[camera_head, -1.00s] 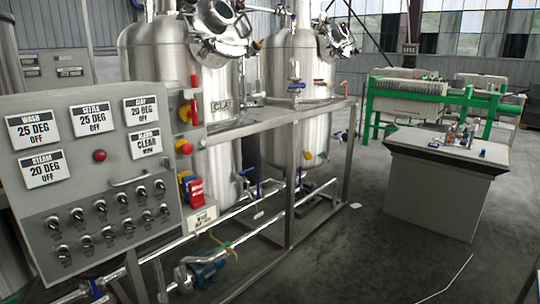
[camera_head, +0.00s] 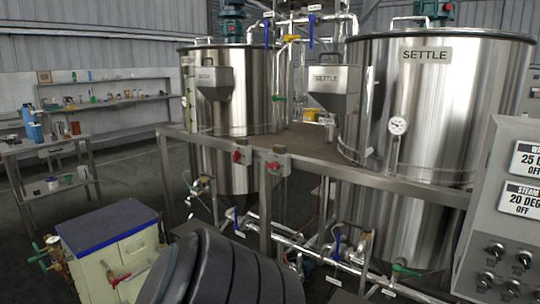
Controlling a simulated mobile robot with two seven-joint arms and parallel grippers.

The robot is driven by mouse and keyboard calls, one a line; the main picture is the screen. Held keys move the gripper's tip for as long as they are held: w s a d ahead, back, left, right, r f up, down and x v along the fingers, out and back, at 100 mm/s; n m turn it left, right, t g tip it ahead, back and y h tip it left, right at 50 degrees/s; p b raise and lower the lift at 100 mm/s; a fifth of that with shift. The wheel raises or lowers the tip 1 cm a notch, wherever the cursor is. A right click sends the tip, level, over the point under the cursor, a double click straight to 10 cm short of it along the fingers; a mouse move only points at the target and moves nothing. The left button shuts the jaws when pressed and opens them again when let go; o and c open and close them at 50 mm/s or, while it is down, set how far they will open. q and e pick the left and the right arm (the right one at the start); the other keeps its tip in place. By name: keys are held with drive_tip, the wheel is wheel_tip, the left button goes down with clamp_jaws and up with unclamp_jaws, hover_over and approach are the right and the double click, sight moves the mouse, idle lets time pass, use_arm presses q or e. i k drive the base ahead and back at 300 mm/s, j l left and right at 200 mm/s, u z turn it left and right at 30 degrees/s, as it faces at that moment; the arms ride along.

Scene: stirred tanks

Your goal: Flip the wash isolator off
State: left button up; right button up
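No switch that I can read as the wash isolator shows in the head view. Two small grey boxes with red handles, a left one (camera_head: 241,154) and a right one (camera_head: 277,162), are fixed on the steel rail in front of the tanks. I cannot read any label on them or tell their positions. The grey control panel (camera_head: 484,226) is cut off by the right edge. It shows a partly hidden 25 DEG sign (camera_head: 529,160) and a STEAM 20 DEG OFF sign (camera_head: 520,199) above several black knobs. Neither of my grippers is in view.
Two steel tanks, a right one (camera_head: 430,100) marked SETTLE and a left one (camera_head: 232,110), stand behind the rail (camera_head: 340,176). Pipes with blue-handled valves run low below it. A cream cabinet (camera_head: 112,245) stands at lower left. Shelves (camera_head: 100,105) and a bench (camera_head: 45,145) are at far left.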

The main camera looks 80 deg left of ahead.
sight(236, 155)
drive_tip(key=u, duration=2.75)
drive_tip(key=i+j+z, duration=0.1)
drive_tip(key=z, duration=0.5)
drive_tip(key=i+j+z, duration=0.35)
drive_tip(key=j, duration=0.2)
drive_tip(key=i+j+z, duration=0.15)
drive_tip(key=j, duration=0.15)
drive_tip(key=i+j, duration=0.15)
drive_tip(key=j, duration=0.25)
drive_tip(key=i+j+z, duration=0.1)
drive_tip(key=j, duration=0.3)
drive_tip(key=i+j, duration=0.2)
drive_tip(key=j, duration=0.15)
drive_tip(key=i+j, duration=0.1)
drive_tip(key=j, duration=0.3)
drive_tip(key=i+j+z, duration=0.1)
drive_tip(key=j, duration=0.3)
